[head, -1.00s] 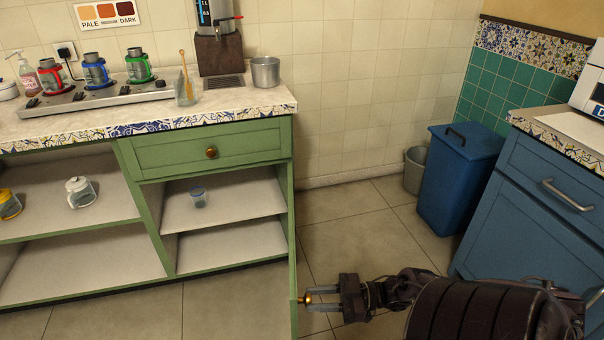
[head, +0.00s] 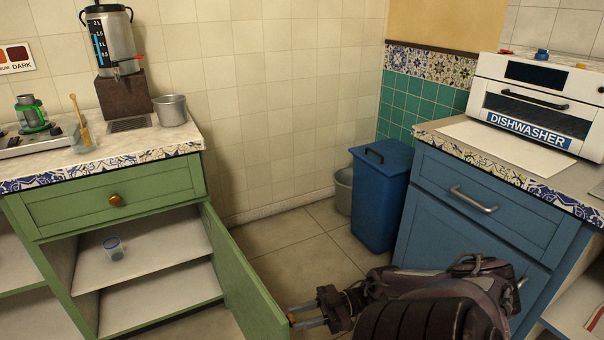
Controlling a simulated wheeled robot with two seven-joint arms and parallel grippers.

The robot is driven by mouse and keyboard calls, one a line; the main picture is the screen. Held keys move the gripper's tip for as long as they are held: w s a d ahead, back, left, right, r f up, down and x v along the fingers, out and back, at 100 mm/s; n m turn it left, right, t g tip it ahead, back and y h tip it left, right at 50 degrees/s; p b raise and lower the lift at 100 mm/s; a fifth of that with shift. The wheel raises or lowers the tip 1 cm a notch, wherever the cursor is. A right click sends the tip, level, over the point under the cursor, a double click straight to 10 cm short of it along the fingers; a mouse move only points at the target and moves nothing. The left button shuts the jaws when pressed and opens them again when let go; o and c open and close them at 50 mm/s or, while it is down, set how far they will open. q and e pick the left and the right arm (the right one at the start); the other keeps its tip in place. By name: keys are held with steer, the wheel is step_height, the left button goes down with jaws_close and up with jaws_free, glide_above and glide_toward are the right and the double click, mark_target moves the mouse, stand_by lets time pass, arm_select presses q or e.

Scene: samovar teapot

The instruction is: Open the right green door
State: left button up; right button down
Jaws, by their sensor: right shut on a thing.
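The right green door (head: 240,275) stands swung wide open on the right side of the green cabinet (head: 110,202). My right gripper (head: 300,318) is shut on the door's small brass knob (head: 291,319) near the bottom of the head view. Behind the opening are two white shelves, and a small clear cup with a blue rim (head: 113,249) stands on the upper one. The drawer above is closed, with its own knob (head: 115,199). My left gripper is not in view.
A blue bin (head: 380,200) and a grey bucket (head: 344,190) stand by the back wall. A blue cabinet (head: 450,215) with a dishwasher (head: 540,105) on top is at the right, close to my right arm. Tiled floor (head: 300,245) lies between the cabinets.

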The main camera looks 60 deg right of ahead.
steer(key=shift+w+d+r, duration=0.25)
steer(key=shift+w+d, duration=0.05)
steer(key=shift+w, duration=0.15)
steer(key=c, duration=1.4)
jaws_free()
steer(key=o, duration=0.3)
steer(key=shift+w+f, duration=0.15)
steer(key=shift+w, duration=0.1)
steer(key=shift+o, duration=0.2)
steer(key=shift+s+a, duration=0.1)
steer(key=shift+s, duration=0.15)
steer(key=v, duration=0.8)
steer(key=shift+b, duration=0.35)
steer(key=shift+a, duration=0.1)
